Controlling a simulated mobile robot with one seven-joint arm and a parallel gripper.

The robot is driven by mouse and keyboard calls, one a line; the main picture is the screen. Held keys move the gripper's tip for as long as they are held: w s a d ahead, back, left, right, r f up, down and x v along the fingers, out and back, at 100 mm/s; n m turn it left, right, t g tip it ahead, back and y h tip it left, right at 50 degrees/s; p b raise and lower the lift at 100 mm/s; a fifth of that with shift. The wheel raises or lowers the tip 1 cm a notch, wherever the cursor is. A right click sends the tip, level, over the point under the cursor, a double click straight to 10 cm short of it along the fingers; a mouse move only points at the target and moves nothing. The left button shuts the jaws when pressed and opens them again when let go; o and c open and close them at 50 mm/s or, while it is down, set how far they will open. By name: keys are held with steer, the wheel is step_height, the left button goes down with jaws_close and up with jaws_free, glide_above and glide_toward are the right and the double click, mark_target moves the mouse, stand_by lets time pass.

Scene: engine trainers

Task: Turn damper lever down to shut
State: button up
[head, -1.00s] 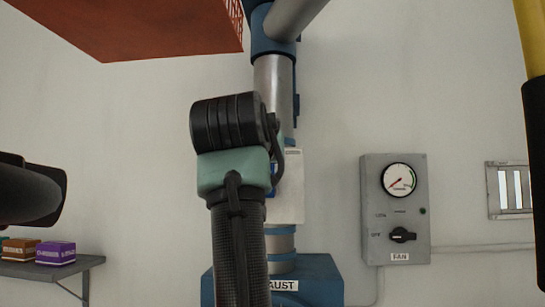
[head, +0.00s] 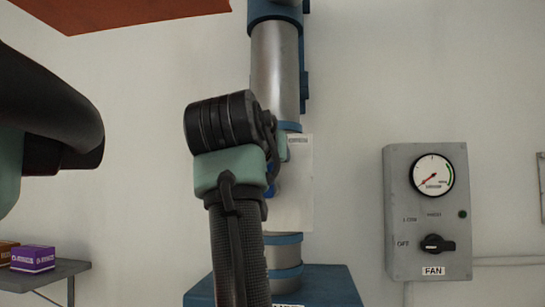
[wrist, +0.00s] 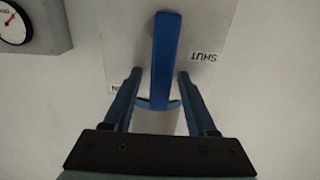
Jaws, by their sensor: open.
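The damper lever (wrist: 165,50) is a blue bar on a pale plate (wrist: 130,35) in the wrist view. Its length runs between the two fingers of my gripper (wrist: 159,75). The fingers are open, one on each side, with a gap visible to each; they do not appear to grip it. A "SHUT" label (wrist: 204,57) reads upside down beside the lever; another label (wrist: 117,90) is partly hidden by a finger. In the head view the plate (head: 296,190) is on the vertical duct (head: 275,75), and my arm hides most of the lever and the gripper.
A grey fan box (head: 398,225) with a gauge and black knob is on the wall to the right. A small shelf (head: 60,275) with boxes is at the lower left. A red-orange object (head: 110,12) hangs overhead. The wall between duct and fan box is clear.

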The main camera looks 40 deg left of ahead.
steer(key=shift+s+d+r, duration=0.15)
steer(key=shift+s+d, duration=0.05)
steer(key=shift+s, duration=0.2)
steer(key=shift+c, duration=0.3)
steer(key=shift+s, duration=0.1)
steer(key=shift+c, duration=1.3)
jaws_close()
